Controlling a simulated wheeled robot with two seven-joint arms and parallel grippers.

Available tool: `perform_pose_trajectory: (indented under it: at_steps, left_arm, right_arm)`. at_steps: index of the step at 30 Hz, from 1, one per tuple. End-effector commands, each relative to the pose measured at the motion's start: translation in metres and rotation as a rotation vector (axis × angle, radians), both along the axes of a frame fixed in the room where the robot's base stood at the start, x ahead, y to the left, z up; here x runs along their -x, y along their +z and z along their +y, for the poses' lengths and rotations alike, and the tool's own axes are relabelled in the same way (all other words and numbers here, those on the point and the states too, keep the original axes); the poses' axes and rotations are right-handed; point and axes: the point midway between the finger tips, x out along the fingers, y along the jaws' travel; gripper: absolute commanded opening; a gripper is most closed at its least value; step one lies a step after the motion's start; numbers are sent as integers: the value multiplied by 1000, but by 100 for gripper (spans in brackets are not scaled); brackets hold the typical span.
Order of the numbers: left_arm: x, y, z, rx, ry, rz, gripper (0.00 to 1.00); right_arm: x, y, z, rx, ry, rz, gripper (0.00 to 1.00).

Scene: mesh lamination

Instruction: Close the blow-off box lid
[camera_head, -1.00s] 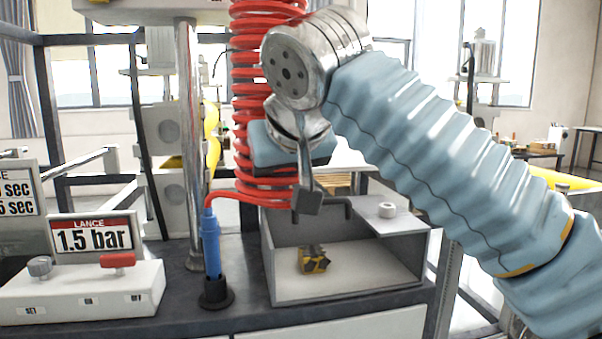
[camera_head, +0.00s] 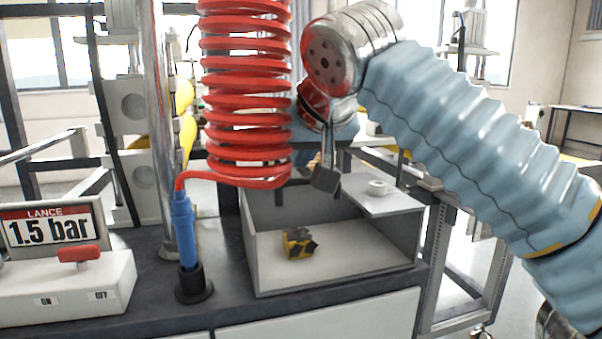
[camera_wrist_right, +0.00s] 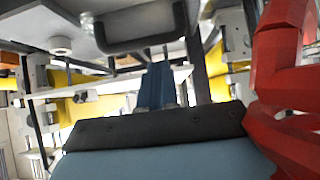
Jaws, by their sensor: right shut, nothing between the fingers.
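The grey blow-off box (camera_head: 335,275) stands on the dark bench, with a yellow and black block (camera_head: 299,243) on its floor. A flat grey panel, seemingly its lid (camera_head: 400,203), lies level at the right of the box top and bears a white round knob. The rest of the top is open. In the right wrist view the panel (camera_wrist_right: 75,15) shows a black bar handle (camera_wrist_right: 140,40). My right gripper (camera_head: 325,180) is shut and empty, pointing down above the box near the panel's left side. It hides the handle in the head view. My left gripper is out of view.
A red coiled hose (camera_head: 245,100) hangs just left of my right gripper, ending at a blue lance (camera_head: 184,230) in a black holder. A LANCE sign (camera_head: 50,230) and a control box with a red switch stand at the left.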

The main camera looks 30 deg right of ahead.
Motion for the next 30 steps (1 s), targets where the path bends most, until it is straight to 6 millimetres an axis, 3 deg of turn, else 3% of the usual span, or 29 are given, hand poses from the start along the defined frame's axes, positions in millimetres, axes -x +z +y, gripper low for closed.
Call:
perform_pose_trajectory:
  at_steps: [6, 19, 30]
  left_arm:
    - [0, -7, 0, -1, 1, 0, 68]
    - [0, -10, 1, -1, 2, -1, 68]
    - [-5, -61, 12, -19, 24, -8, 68]
  right_arm:
    - [-1, -18, 0, -1, -1, 1, 0]
    - [-1, -21, 0, 0, 1, -4, 0]
    - [8, -51, 2, 27, 1, -116, 0]
